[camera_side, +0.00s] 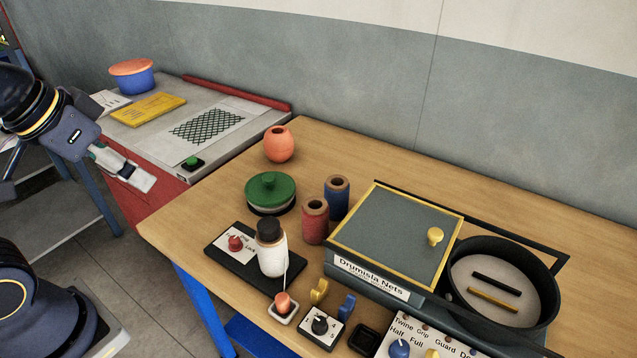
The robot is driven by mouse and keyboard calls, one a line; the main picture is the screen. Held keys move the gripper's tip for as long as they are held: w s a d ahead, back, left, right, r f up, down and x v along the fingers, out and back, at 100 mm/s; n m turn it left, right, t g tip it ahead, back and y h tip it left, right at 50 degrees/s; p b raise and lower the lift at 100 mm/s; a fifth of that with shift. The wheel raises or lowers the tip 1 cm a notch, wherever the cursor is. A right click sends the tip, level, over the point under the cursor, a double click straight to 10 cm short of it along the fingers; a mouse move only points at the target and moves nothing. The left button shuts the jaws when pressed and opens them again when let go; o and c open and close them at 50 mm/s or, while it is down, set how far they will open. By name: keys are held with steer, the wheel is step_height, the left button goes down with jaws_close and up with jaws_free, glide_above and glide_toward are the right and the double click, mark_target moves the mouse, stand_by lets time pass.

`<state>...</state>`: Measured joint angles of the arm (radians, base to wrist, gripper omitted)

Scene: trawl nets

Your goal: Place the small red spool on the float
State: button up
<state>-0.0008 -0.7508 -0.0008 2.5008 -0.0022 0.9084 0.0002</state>
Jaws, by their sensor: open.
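A red spool (315,222) with a wooden-coloured top stands upright on the wooden table, in front of a blue spool (337,197) of like shape. A round orange piece (279,145) with a dark hole on top, which looks like a float, sits near the back left of the table. A smaller orange-red piece (282,304) sits in a small white dish near the front edge. My gripper (143,181) is at the left, beyond the table's left edge and apart from spools and float. It is open, with nothing seen in it.
A green-lidded pot (270,192) stands between float and red spool. A white bottle (271,256) stands on a black switch panel (232,262). A grey-topped box (388,240) and black pan (548,318) fill the right.

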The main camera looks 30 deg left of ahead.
steer(key=w+d+f+n+g+h, duration=0.1)
steer(key=w+d+n+g+h, duration=0.45)
steer(key=d+h, duration=0.4)
steer(key=w+d+f+n+h, duration=0.1)
steer(key=w+f+n+h, duration=0.1)
steer(key=w+f+n, duration=0.3)
steer(key=w+a+f+n+t+h, duration=0.4)
steer(key=w+a+f+n, duration=0.15)
steer(key=w, duration=0.25)
steer(key=a+f+n+t, duration=0.1)
steer(key=f+n, duration=0.1)
steer(key=f, duration=0.1)
steer(key=a+f+n+t, duration=0.2)
steer(key=f+n, duration=0.1)
steer(key=f, duration=0.1)
steer(key=a+f+n+t, duration=0.2)
steer(key=f+n, duration=0.1)
steer(key=f, duration=0.1)
steer(key=shift+s, duration=0.1)
glide_toward(315, 222)
steer(key=w+d, duration=0.1)
steer(key=w, duration=0.2)
steer(key=w+d, duration=0.1)
steer(key=shift+w+d+r, duration=0.1)
steer(key=shift+w+d, duration=0.2)
steer(key=shift+w, duration=0.1)
steer(key=x, duration=0.5)
steer(key=shift+w+d+r, duration=0.1)
steer(key=shift+d+r, duration=0.05)
steer(key=shift+r, duration=0.1)
